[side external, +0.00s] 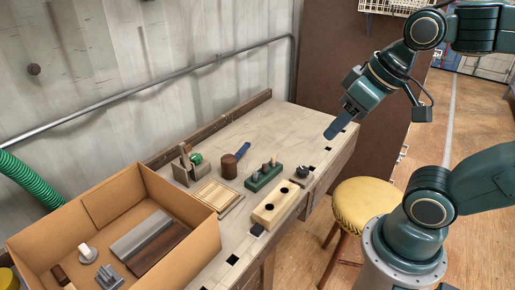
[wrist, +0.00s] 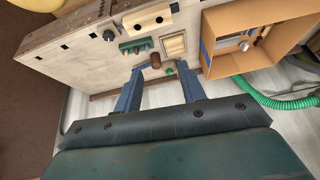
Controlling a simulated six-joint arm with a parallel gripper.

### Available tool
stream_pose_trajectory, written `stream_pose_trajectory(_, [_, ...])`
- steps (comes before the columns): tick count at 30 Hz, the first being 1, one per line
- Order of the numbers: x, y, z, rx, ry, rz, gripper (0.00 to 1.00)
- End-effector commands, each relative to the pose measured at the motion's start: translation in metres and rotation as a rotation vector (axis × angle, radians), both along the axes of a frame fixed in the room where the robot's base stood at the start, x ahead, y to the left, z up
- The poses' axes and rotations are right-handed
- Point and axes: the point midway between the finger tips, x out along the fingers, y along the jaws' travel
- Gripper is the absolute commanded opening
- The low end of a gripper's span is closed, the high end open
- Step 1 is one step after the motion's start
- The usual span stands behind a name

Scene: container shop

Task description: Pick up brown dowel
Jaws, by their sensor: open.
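A green block (side external: 257,182) stands on the workbench with several short pegs in its top. One peg (side external: 265,168) looks brownish, but it is too small to be sure it is the brown dowel. The green block also shows in the wrist view (wrist: 134,47), its pegs tiny. My gripper (side external: 335,131) hangs in the air above the bench's right end, clear of the block. In the wrist view my gripper (wrist: 163,68) has its two blue fingers spread apart with nothing held between them.
Left of the block are a brown mallet (side external: 229,167) and a shallow wooden tray (side external: 217,195). A pale block with holes (side external: 270,209) lies in front, a black knob (side external: 302,172) to the right. An open cardboard box (side external: 190,192) holds several items. The bench's back right is clear.

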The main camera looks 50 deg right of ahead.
Motion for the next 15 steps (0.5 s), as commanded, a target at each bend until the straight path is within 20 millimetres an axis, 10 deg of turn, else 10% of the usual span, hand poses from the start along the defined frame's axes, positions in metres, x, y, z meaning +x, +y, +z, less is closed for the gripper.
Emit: stream_pose_trajectory(15, [0.082, -0.02, -0.002, 0.233, 0.147, -0.434, 0.4])
